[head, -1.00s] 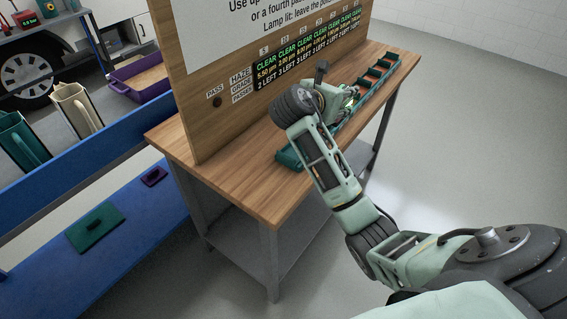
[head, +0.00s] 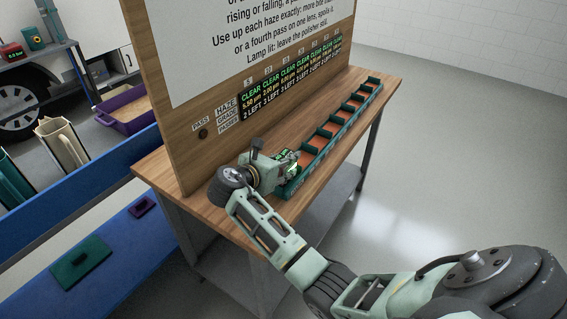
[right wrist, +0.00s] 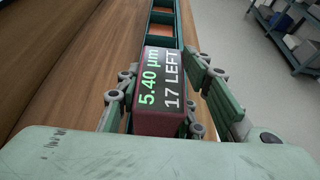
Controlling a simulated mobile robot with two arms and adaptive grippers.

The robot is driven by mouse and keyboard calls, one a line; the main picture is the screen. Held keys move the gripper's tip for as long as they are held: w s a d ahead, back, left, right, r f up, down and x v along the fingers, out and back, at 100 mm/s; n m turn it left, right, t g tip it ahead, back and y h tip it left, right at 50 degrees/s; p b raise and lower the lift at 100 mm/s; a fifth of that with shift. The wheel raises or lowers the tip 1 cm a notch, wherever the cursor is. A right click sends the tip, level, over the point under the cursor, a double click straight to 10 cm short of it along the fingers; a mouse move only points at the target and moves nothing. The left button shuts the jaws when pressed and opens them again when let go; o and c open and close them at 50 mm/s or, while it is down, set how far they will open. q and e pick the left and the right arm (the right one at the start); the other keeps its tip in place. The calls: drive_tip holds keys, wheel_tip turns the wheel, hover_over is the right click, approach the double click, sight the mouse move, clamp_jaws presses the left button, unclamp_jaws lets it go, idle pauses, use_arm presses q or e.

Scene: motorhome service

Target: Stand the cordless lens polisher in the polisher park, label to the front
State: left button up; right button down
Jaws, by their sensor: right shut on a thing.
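The lens polisher shows in the right wrist view (right wrist: 160,90) as a dark red block. Its top display reads "5.40 µm" and "17 LEFT". My right gripper (right wrist: 163,88) is shut on it, with a finger on each side. In the head view my right gripper (head: 284,168) is at the near end of the long green lens rack (head: 338,128), and the polisher is mostly hidden there. I cannot tell whether it touches the rack. I cannot pick out the polisher park for certain. My left gripper is not in view.
The rack lies on a wooden bench (head: 160,172) before an upright board (head: 160,80) with a readout panel. A purple tray (head: 128,118) stands behind.

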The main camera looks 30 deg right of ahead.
drive_tip(key=shift+f, duration=0.25)
drive_tip(key=c, duration=1.2)
unclamp_jaws()
drive_tip(key=shift+f, duration=0.2)
drive_tip(key=shift+r, duration=0.1)
drive_tip(key=shift+s+a+r, duration=0.1)
drive_tip(key=shift+a+r, duration=0.05)
drive_tip(key=shift+a, duration=0.1)
drive_tip(key=v, duration=1.1)
drive_tip(key=shift+s+a+b, duration=0.15)
drive_tip(key=shift+b, duration=0.2)
